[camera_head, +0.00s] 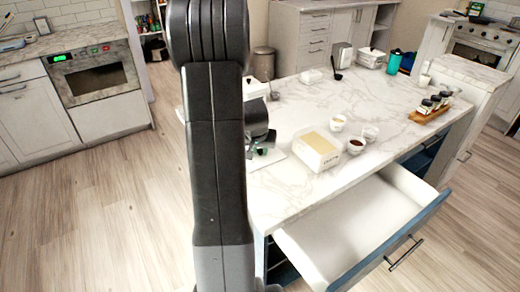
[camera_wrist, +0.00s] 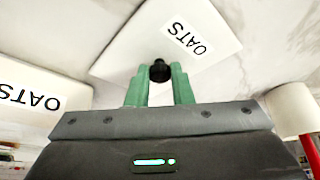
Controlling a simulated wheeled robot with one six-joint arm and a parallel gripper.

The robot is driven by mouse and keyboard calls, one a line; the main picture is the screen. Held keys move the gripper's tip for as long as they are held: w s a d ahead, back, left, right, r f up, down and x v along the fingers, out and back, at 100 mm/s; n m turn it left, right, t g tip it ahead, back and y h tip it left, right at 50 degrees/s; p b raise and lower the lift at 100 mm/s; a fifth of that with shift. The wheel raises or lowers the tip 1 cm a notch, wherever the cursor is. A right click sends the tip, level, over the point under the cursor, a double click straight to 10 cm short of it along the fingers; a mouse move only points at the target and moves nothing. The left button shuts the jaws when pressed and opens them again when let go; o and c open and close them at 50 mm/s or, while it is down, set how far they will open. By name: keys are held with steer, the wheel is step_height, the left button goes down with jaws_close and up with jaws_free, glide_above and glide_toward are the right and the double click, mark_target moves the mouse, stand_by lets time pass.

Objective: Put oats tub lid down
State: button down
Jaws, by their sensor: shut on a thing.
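The oats tub lid (camera_wrist: 130,48) is a white square plate with an OATS label and a black knob (camera_wrist: 160,68). My gripper (camera_wrist: 160,82) has its green fingers shut on this knob. In the head view the lid (camera_head: 268,161) shows low over the marble counter beside my arm, partly hidden. I cannot tell whether it touches the counter. The oats tub (camera_head: 317,153), a white box with a pale yellowish open top, stands just right of the lid. Its labelled side (camera_wrist: 35,98) also shows at the left of the wrist view.
Small bowls (camera_head: 355,146) stand right of the tub. A wooden rack of jars (camera_head: 430,108) is at the counter's right. An open drawer (camera_head: 350,225) juts out in front. Bare marble (camera_head: 285,195) lies in front of the lid and tub.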

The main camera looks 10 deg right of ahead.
steer(key=shift+f, duration=0.15)
steer(key=c, duration=1.3)
jaws_free()
steer(key=shift+s+r, duration=0.1)
steer(key=shift+r, duration=0.55)
steer(key=v, duration=1.1)
steer(key=shift+s+a+p, duration=0.1)
steer(key=shift+s+p, duration=0.05)
steer(key=shift+p, duration=0.15)
steer(key=b+x, duration=0.1)
steer(key=x, duration=1.1)
steer(key=shift+f, duration=0.15)
steer(key=shift+r, duration=0.2)
